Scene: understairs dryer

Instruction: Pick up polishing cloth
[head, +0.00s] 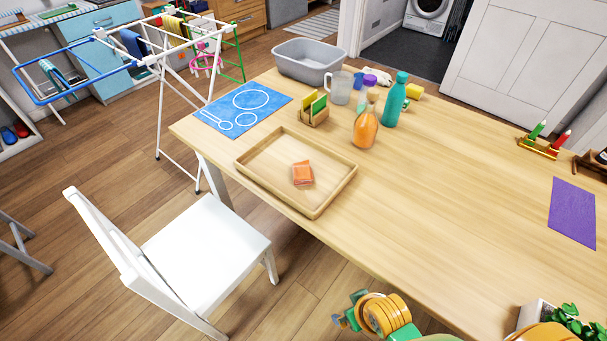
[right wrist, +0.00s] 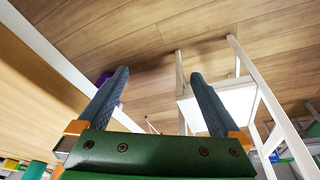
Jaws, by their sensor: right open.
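A small folded orange square (head: 302,173), which looks like the polishing cloth, lies inside the shallow wooden tray (head: 262,185) near the table's front edge. My right gripper (right wrist: 160,78) is open and empty in the right wrist view, its two dark fingers spread apart. It points over the floor beside the table, with a white chair (right wrist: 228,105) beyond its fingers. In the head view part of my arm shows at the bottom, apart from the tray; the jaws are not clear there. My left gripper is not in view. The orange square does not show clearly in the right wrist view.
A white chair (head: 205,245) stands before the table. The table's middle right is clear.

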